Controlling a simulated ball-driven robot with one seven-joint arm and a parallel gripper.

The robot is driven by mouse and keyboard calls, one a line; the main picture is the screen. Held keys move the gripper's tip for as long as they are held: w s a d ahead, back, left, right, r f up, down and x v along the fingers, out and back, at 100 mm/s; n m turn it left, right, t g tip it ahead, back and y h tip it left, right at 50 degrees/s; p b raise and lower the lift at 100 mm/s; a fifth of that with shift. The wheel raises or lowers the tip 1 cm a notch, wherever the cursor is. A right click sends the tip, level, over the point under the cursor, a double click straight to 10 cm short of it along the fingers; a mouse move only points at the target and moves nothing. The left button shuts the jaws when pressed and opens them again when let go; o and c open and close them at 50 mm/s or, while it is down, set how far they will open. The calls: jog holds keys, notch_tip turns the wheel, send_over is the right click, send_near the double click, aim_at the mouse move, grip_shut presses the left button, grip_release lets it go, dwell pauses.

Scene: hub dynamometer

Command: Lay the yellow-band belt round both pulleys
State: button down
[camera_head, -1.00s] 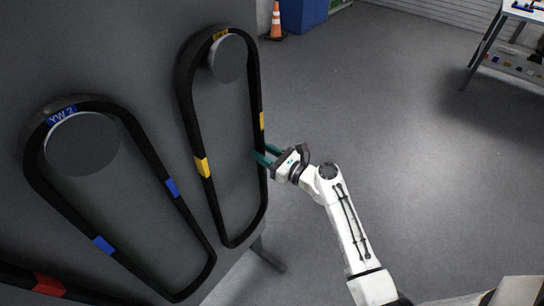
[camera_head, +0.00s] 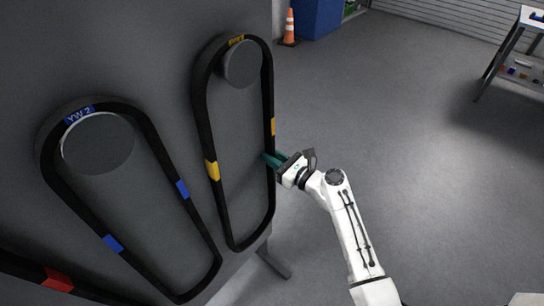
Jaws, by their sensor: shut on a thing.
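The yellow-band belt (camera_head: 203,122) is a black loop with yellow bands, hanging on a grey upright panel (camera_head: 150,45). Its top passes over a round grey pulley (camera_head: 242,64) with a yellow label above it. Its lower end hangs in a rounded curve near the panel's lower right edge, and I see no second pulley inside it. My gripper (camera_head: 270,160), with green fingers, is shut on the belt's right run, below the right yellow band.
A blue-band belt (camera_head: 153,130) hangs over a larger pulley (camera_head: 97,144) labelled YW 2 to the left. A red-band belt (camera_head: 58,279) shows at the lower left. An orange cone (camera_head: 290,28), a blue box (camera_head: 320,15) and a table (camera_head: 510,48) stand farther back. The floor at right is clear.

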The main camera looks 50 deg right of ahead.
jog(key=shift+r, duration=0.1)
dwell(0.3)
jog(key=shift+r+p, duration=0.75)
jog(key=shift+p, duration=0.15)
jog(key=s+p, duration=0.1)
jog(key=s, duration=0.9)
jog(key=shift+d, duration=0.2)
jog(key=shift+f, duration=0.15)
dwell(0.4)
